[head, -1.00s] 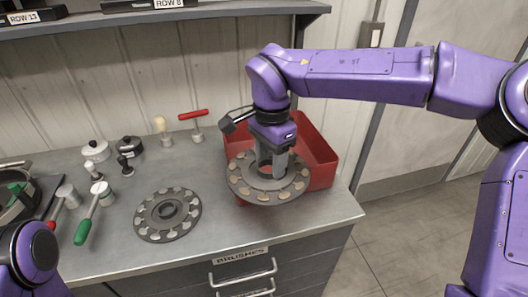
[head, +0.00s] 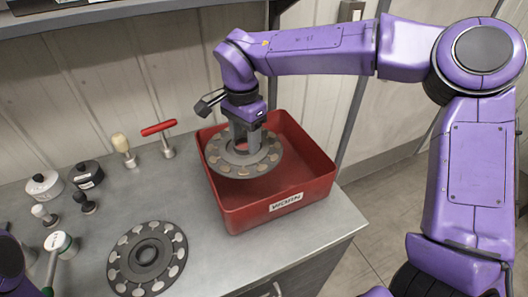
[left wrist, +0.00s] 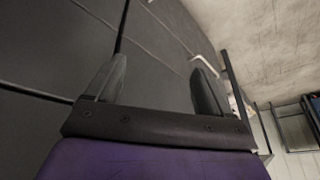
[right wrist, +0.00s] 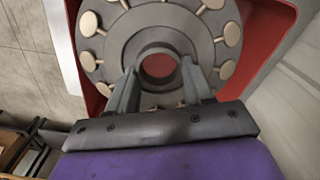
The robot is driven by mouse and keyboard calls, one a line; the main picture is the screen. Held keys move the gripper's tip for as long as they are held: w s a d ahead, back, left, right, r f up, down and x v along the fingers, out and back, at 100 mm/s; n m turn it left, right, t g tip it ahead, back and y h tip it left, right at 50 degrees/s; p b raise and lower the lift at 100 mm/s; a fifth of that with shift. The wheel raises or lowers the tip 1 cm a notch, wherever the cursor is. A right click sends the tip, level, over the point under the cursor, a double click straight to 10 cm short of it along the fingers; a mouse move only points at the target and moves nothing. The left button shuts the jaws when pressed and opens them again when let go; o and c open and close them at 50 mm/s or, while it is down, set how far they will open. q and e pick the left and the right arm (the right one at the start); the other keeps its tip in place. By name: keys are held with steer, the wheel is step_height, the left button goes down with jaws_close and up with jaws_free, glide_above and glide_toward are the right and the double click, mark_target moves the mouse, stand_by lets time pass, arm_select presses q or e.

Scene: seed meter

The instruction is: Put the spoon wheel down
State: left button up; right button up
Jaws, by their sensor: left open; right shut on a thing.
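A grey spoon wheel (head: 264,166) with tan spoons around its rim is held by my right gripper (head: 243,146). The wheel is roughly level, over or within the mouth of the red bin (head: 240,215) labelled WORN. I cannot tell whether it touches the bin floor. In the right wrist view, the fingers (right wrist: 160,88) close on the wheel's hub (right wrist: 180,52), with red bin walls around it. A second spoon wheel (head: 147,254) with pale spoons lies flat on the bench. My left gripper (left wrist: 155,85) is open and empty, facing dark drawer fronts.
A red-handled tool (head: 160,130) and a wooden-knobbed tool (head: 122,148) stand behind the bin's left side. White (head: 44,186) and black (head: 87,174) lidded pieces stand at left. Bare bench (head: 190,205) lies between the second wheel and the bin.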

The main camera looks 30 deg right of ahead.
steer(key=w+d+f, duration=0.1)
steer(key=w+d+p, duration=0.1)
steer(key=d, duration=0.1)
steer(key=w+d+f, duration=0.1)
steer(key=d, duration=0.1)
steer(key=shift+f+p, duration=0.35)
steer(key=d+f, duration=0.1)
steer(key=f, duration=0.1)
steer(key=w+d+f+p, duration=0.1)
steer(key=f, duration=0.2)
steer(key=w+d+f+p, duration=0.1)
steer(key=d+f, duration=0.1)
steer(key=f, duration=0.1)
steer(key=shift+a+f, duration=0.1)
steer(key=shift+f, duration=0.25)
steer(key=shift+f, duration=0.55)
steer(key=o, duration=1)
steer(key=shift+r, duration=0.1)
